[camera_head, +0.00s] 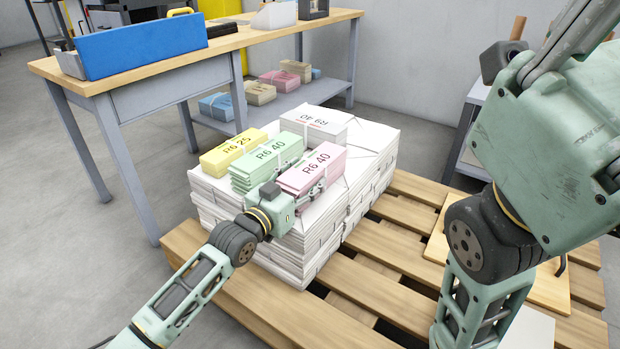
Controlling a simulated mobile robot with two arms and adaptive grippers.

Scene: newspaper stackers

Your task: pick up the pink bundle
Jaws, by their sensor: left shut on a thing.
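The pink bundle (316,166), marked R6 40, lies on top of a stack of white newspaper bundles (375,150) on the pallet. My left gripper (298,198) is at the near side of the pink bundle and is shut on it; its fingers are small and partly hidden against the bundle. The pink bundle looks level, and I cannot tell whether it is lifted off the stack. My right arm fills the right side of the view, and its gripper is out of the picture.
A green bundle (267,158) sits close on the left of the pink one, with a yellow bundle (230,153) beyond it. A white bundle (318,124) is behind. The wooden pallet (385,270) has bare slats at right. A workbench (225,45) with a lower shelf stands behind.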

